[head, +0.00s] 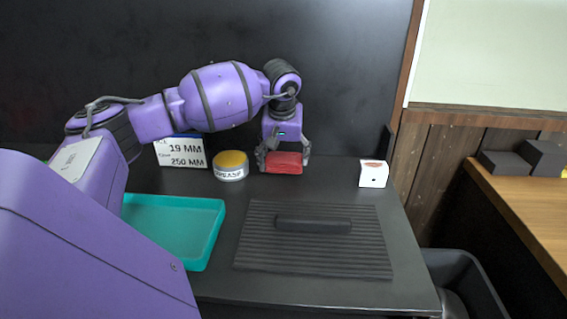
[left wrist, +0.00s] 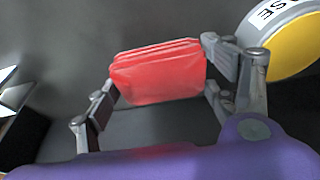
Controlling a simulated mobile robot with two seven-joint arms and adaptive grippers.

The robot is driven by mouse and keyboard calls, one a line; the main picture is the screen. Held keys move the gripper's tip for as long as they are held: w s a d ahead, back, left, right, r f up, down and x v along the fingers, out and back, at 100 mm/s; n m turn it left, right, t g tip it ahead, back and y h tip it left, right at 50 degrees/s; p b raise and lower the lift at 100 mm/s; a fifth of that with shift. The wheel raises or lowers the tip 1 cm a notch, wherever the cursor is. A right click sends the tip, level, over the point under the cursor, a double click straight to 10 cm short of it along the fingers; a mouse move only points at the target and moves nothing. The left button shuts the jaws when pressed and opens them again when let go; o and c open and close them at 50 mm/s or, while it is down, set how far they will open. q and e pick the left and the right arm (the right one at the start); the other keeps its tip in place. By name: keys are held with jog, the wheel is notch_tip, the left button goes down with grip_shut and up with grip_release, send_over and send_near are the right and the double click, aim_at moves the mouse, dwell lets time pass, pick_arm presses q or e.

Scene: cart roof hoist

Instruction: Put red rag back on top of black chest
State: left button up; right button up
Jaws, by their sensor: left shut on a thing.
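The red rag (head: 283,164) is a folded, flat-layered bundle at the back of the black chest's top (head: 325,184). My left gripper (head: 284,158) points down and is shut on the rag, with one finger at each side. In the left wrist view the rag (left wrist: 160,73) sits between the two fingers (left wrist: 158,85), over the dark surface. I cannot tell whether the rag's underside touches the chest top. My right gripper is not in view.
A yellow-lidded tin (head: 230,165) and a white sign (head: 181,152) stand left of the rag. A teal tray (head: 205,235) lies at front left, a ribbed black mat with a bar (head: 313,250) at front centre. A small white box (head: 373,175) stands right.

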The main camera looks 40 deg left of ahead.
pick_arm(q)
jog(key=shift+f, duration=0.95)
jog(key=shift+f, duration=0.1)
jog(key=shift+f, duration=0.15)
jog(key=o, duration=1.1)
jog(key=shift+s+r, duration=0.1)
jog(key=shift+r, duration=0.55)
jog(key=v, duration=1.1)
jog(key=shift+b, duration=0.3)
